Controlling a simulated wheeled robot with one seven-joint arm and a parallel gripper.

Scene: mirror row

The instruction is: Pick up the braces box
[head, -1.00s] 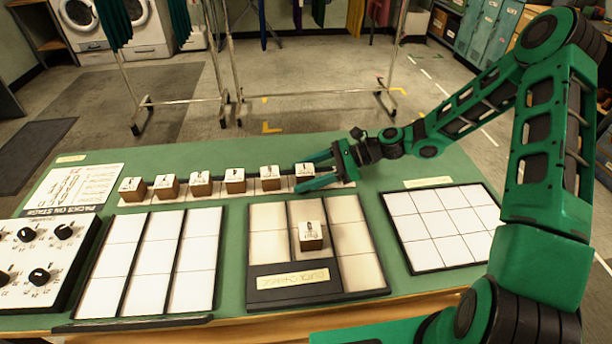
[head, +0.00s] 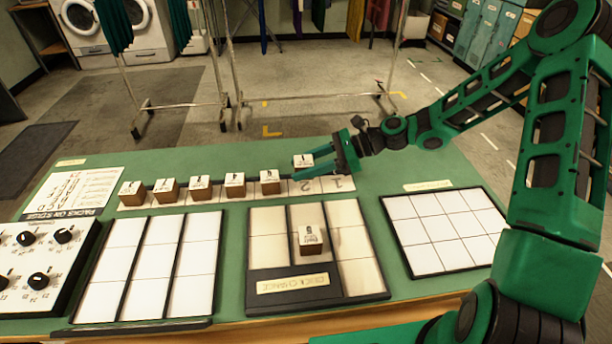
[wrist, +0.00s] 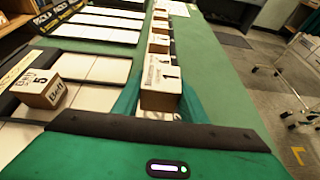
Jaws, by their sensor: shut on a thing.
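A small brown box with a white printed top (head: 303,162) is between the fingers of my gripper (head: 318,167), just above the right part of the row strip (head: 338,184). I cannot read its name for sure. In the wrist view the held box (wrist: 161,88) sits between the green fingers, with a 1 on its label. Several similar boxes stand along the strip to its left, the nearest being a box (head: 270,182). Another box (head: 311,240) stands in the middle column of the central tray (head: 362,283); in the wrist view this box (wrist: 40,90) shows a 5.
A white gridded tray (head: 440,228) lies to the right and another tray (head: 143,262) to the left. A panel with black knobs (head: 40,262) is at far left. Metal racks (head: 235,80) stand behind the table. The green table top behind the strip is clear.

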